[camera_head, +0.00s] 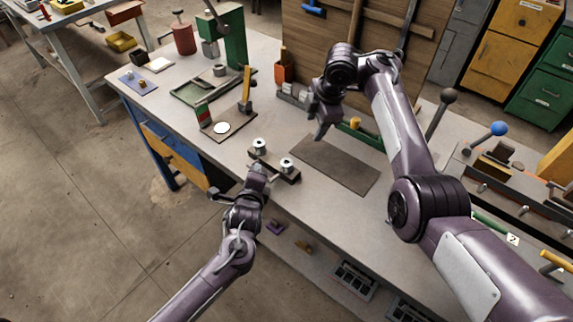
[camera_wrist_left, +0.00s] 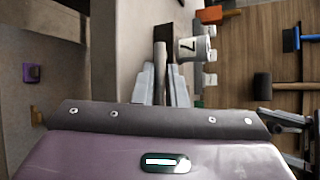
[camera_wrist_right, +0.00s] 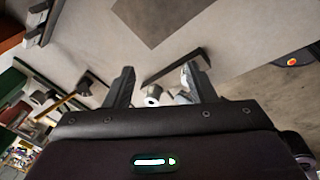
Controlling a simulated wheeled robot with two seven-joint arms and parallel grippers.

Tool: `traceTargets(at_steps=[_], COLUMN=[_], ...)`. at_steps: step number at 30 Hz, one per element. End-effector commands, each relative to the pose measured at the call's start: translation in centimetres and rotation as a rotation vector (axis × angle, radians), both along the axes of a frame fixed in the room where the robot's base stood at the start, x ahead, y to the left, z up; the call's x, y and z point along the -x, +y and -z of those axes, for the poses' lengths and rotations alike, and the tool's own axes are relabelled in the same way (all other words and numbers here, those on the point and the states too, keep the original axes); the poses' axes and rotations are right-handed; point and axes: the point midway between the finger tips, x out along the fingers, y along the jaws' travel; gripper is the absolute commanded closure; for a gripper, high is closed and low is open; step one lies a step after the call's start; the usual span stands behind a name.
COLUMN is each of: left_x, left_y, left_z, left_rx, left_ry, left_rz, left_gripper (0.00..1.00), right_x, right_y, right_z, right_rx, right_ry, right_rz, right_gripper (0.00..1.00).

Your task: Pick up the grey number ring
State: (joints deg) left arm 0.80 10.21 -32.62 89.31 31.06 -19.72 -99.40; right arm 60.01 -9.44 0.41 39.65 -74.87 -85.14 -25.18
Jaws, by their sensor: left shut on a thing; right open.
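Two light grey-white ring-like pieces, one at the left (camera_head: 259,146) and one at the right (camera_head: 286,164), stand on a dark bar (camera_head: 268,162) near the table's front edge. In the left wrist view a pale ring (camera_wrist_left: 190,48) bears a dark number that looks like 7. My left gripper (camera_head: 257,172) is shut on the dark bar (camera_wrist_left: 160,66), with the number ring beside its fingers. My right gripper (camera_head: 319,127) is open and empty above the table, behind and right of the bar. Its wrist view shows the bar (camera_wrist_right: 172,68) and a pale ring (camera_wrist_right: 153,92) beyond its fingers.
A flat brown mat (camera_head: 335,165) lies right of the bar. A small board (camera_head: 228,124) with a white disc and a yellow-topped tool lies behind left. A wooden tool panel (camera_head: 318,35) stands at the back. The table's front strip is mostly clear.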

Motion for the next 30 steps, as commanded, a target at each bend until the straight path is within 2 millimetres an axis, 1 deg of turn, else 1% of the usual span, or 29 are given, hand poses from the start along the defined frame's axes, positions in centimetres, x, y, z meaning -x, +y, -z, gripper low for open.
traceTargets(at_steps=[1, 3, 6, 9, 11, 14, 18, 22, 24, 29, 30], left_x=[0.1, 0.1, 0.1, 0.1, 0.1, 0.1, 0.1, 0.1, 0.1, 0.1, 0.1], left_y=[0.0, 0.0, 0.1, 0.1, 0.1, 0.1, 0.1, 0.1, 0.1, 0.1, 0.1], left_z=[0.3, 0.3, 0.3, 0.3, 0.3, 0.3, 0.2, 0.2, 0.2, 0.2, 0.2], left_rx=[-0.006, -0.006, -0.006, -0.006, -0.006, -0.006, -0.006, -0.006, -0.005, -0.005, -0.005], left_ry=[0.005, 0.005, 0.005, 0.005, 0.005, 0.004, 0.004, 0.004, 0.004, 0.004, 0.004], left_rz=[0.001, 0.001, 0.001, 0.001, 0.0, 0.001, 0.001, 0.001, 0.0, 0.0, 0.0], left_gripper=[1.0, 1.0, 1.0, 1.0, 1.0, 1.0, 1.0, 1.0, 1.0, 1.0, 1.0], right_x=[0.8, 2.0, 3.4, 4.4, 4.8, 5.0, 5.0, 5.0, 5.0, 5.0, 5.0], right_y=[1.7, 3.3, 5.0, 6.0, 6.3, 6.5, 6.4, 6.5, 6.5, 6.6, 6.6], right_z=[-0.8, -1.4, -2.2, -2.8, -2.8, -2.0, 0.4, 2.5, 3.2, 4.3, 4.8], right_rx=[0.038, 0.097, 0.164, 0.207, 0.224, 0.236, 0.238, 0.237, 0.236, 0.235, 0.236], right_ry=[0.019, 0.043, 0.067, 0.081, 0.087, 0.093, 0.093, 0.091, 0.091, 0.09, 0.092], right_rz=[-0.115, -0.269, -0.451, -0.572, -0.614, -0.645, -0.644, -0.643, -0.642, -0.643, -0.643], right_gripper=[0.49, 0.49, 0.49, 0.49, 0.49, 0.49, 0.49, 0.49, 0.49, 0.49, 0.49])
